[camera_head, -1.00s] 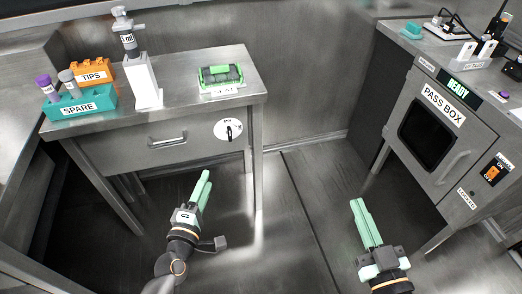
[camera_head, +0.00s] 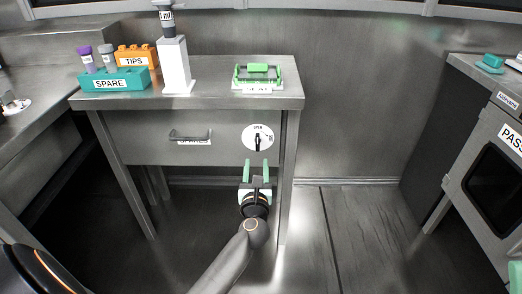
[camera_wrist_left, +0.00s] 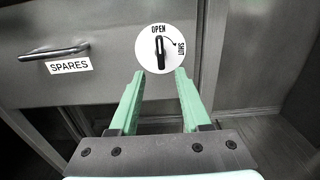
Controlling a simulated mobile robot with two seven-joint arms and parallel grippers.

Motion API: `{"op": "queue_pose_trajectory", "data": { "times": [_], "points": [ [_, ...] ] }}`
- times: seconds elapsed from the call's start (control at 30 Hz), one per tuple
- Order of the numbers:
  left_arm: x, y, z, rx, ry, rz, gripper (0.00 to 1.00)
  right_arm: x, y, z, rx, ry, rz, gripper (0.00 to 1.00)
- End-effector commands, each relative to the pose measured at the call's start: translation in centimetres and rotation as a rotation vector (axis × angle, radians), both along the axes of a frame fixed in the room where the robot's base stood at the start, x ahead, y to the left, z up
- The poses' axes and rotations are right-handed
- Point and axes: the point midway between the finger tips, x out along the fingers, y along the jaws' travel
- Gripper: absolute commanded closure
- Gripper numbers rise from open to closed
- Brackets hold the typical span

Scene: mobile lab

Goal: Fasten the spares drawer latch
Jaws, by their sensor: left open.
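The spares drawer (camera_head: 150,128) is closed under the metal table and has a bar handle (camera_head: 190,137). Its label reads SPARES in the left wrist view (camera_wrist_left: 69,65). The latch (camera_head: 258,141) is a black knob on a round white plate at the drawer's right end. In the left wrist view the knob (camera_wrist_left: 160,48) stands upright, toward OPEN, and SHUT is marked to its right. My left gripper (camera_head: 256,168) is open and empty, just below and in front of the latch, its fingertips (camera_wrist_left: 160,76) spread to either side of the knob's lower end. I cannot tell if they touch.
On the table top (camera_head: 215,92) stand a teal SPARE rack (camera_head: 112,80), an orange TIPS box (camera_head: 137,60), a white stand (camera_head: 175,65) and a green device (camera_head: 258,75). The pass box (camera_head: 490,170) is at the right. The floor between is clear.

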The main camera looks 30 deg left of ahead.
Motion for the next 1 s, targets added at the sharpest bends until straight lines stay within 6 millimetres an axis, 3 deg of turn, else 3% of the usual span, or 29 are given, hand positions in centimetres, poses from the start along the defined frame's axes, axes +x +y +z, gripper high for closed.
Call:
{"op": "queue_pose_trajectory", "data": {
  "times": [0.2,0.4,0.87,1.0],
  "points": [
    [4.1,2.6,-0.1,0.007,-0.002,0.001,0.53,0.1,0.1,-1.6,0.007,0.013,0.013,1.0],
    [6.7,4.0,-0.2,0.006,0.0,-0.001,0.53,0.2,0.2,-2.7,0.001,0.018,0.01,1.0],
    [7.9,4.8,0.0,0.004,0.001,-0.002,0.53,0.2,0.3,-3.1,-0.008,0.019,0.008,1.0],
    [7.8,4.8,0.0,0.004,0.001,-0.002,0.65,0.2,0.3,-3.1,-0.008,0.019,0.008,1.0]
  ]
}}
